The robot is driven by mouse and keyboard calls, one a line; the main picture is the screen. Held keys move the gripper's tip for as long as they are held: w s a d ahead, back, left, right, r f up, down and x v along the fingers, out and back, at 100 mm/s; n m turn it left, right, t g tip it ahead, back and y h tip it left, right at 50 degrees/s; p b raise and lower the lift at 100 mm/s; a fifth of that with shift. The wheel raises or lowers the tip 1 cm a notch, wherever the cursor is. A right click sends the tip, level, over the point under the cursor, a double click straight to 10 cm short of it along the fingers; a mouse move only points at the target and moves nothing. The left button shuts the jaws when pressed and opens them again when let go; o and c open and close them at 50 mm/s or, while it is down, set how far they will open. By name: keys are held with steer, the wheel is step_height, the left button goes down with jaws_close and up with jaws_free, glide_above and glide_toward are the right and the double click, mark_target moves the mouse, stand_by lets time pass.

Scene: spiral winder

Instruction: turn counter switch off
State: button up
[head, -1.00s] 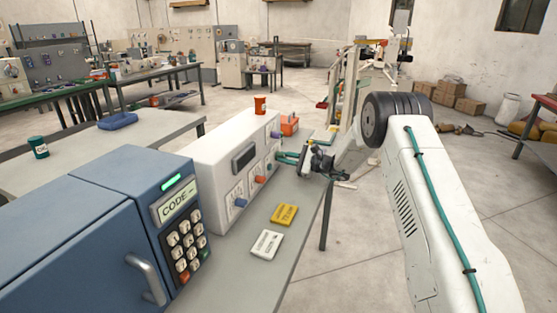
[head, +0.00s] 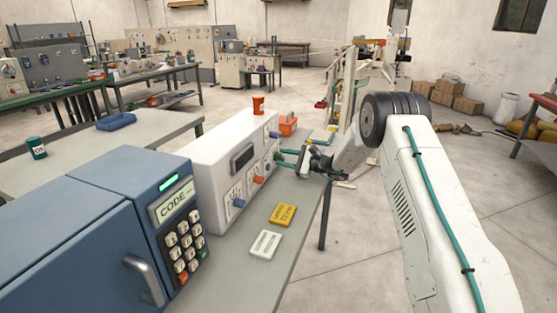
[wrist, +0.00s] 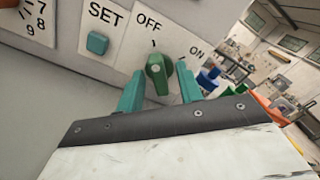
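The counter switch is a green knob (wrist: 158,73) on the white box's front panel, in the wrist view. The OFF label (wrist: 149,22) is above it and the ON label (wrist: 196,51) to its right. The knob's pointer is turned up towards the mark under OFF. My gripper (wrist: 160,88) is open, with one teal finger on each side of the knob and narrow gaps beside it. In the head view my gripper (head: 287,156) is at the far end of the white box (head: 207,165); the knob is hidden there.
A teal SET button (wrist: 97,43) is left of the knob. An orange knob (head: 258,180) and a blue knob (head: 239,203) are on the box's front. A yellow card (head: 283,215) and a white card (head: 265,244) lie on the bench. A blue keypad cabinet (head: 100,225) stands nearer.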

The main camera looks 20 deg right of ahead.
steer(key=v, duration=0.8)
steer(key=shift+a, duration=0.15)
